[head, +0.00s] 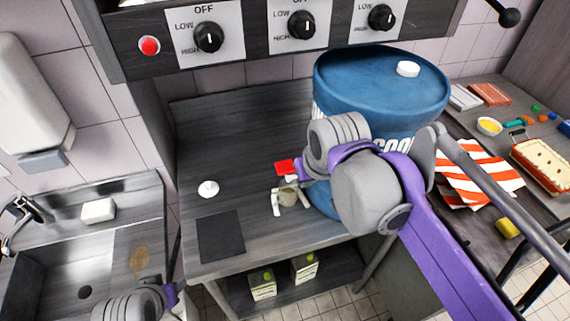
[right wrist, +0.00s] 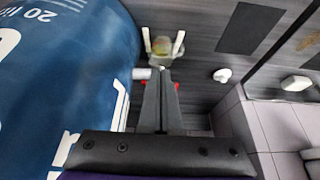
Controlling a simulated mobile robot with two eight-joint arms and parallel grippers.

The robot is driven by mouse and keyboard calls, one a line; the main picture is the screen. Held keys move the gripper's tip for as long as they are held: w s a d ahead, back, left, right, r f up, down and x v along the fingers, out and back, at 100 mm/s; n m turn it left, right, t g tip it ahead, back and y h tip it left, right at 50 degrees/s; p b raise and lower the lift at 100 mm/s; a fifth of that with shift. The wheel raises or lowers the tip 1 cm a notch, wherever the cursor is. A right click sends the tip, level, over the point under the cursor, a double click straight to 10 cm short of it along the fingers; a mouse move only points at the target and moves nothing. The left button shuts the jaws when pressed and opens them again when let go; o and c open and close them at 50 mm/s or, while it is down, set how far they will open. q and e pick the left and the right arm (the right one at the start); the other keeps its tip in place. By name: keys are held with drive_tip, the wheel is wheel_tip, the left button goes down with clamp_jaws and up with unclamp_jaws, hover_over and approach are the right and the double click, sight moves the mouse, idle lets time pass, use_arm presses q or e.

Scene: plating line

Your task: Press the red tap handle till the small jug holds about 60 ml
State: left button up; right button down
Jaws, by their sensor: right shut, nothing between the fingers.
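The red tap handle (head: 284,167) is at the left side of the blue drum (head: 380,82), above the worktop. In the right wrist view the red handle (right wrist: 177,87) shows on both sides of my fingers. My right gripper (right wrist: 162,74) is shut and empty, with its fingers over the handle; I cannot tell whether they touch it. The small jug (head: 288,196) stands below the tap between two white uprights, and shows beyond my fingertips in the wrist view (right wrist: 161,46). Its fill level cannot be read. My left wrist is at the lower left; its fingers cannot be made out.
A dark mat (head: 221,236) and a small white round item (head: 208,188) lie on the worktop to the left. A sink (head: 85,265) is farther left. A striped cloth (head: 474,176) and food items lie right of the drum. Two cartons stand on the lower shelf.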

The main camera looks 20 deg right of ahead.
use_arm(q)
drive_tip(key=shift+s+f+b, duration=0.25)
drive_tip(key=shift+f, duration=0.2)
drive_tip(key=shift+s+f+b, duration=0.2)
drive_tip(key=shift+f, duration=0.25)
use_arm(e)
wheel_tip(320, 180, up, 11)
drive_tip(key=g, duration=0.2)
hover_over(284, 166)
drive_tip(key=s, duration=0.4)
drive_tip(key=shift+f, duration=0.1)
drive_tip(key=shift+w+f+t, duration=0.1)
drive_tip(key=shift+t, duration=0.2)
drive_tip(key=x, duration=1.2)
drive_tip(key=shift+s+d+f+b, duration=0.1)
drive_tip(key=shift+s+f+b, duration=0.2)
drive_tip(key=shift+s+b, duration=0.05)
use_arm(q)
drive_tip(key=shift+s+f, duration=0.25)
drive_tip(key=shift+f, duration=0.3)
use_arm(e)
drive_tip(key=shift+f, duration=0.65)
